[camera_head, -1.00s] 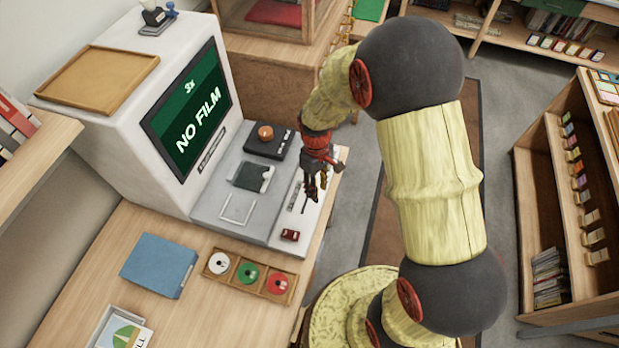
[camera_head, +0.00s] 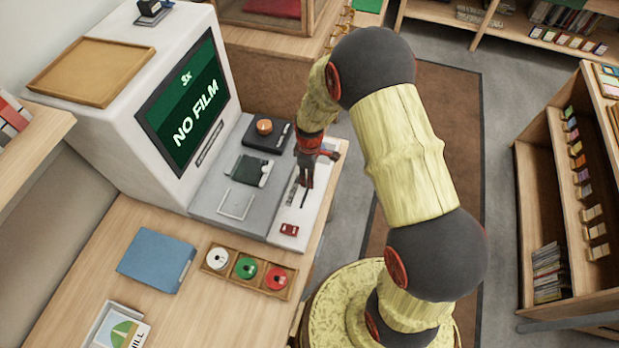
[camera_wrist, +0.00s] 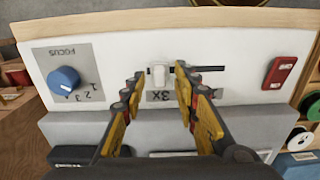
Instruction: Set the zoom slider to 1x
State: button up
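The white control panel (camera_wrist: 215,95) fills the middle of the wrist view. Its zoom slider has a white knob (camera_wrist: 159,75) at the left part of a dark slot (camera_wrist: 210,69), with a grey "3X" label (camera_wrist: 172,96) below. My gripper (camera_wrist: 160,84) is open, one finger on each side of the knob, with a gap visible on both sides. In the head view my gripper (camera_head: 306,178) is over the panel and hides part of the slider. The reader's screen (camera_head: 188,103) shows "3x" and "NO FILM".
A blue focus knob (camera_wrist: 64,80) is left of the slider and a red switch (camera_wrist: 280,70) is right of it. In the head view, a tray of reels (camera_head: 246,270) and a blue box (camera_head: 156,260) lie on the wooden desk. A black box (camera_head: 266,134) stands behind the glass plate.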

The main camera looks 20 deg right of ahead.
jog(key=shift+f, duration=0.45)
jog(key=shift+c, duration=0.2)
jog(key=c, duration=0.7)
grip_shut()
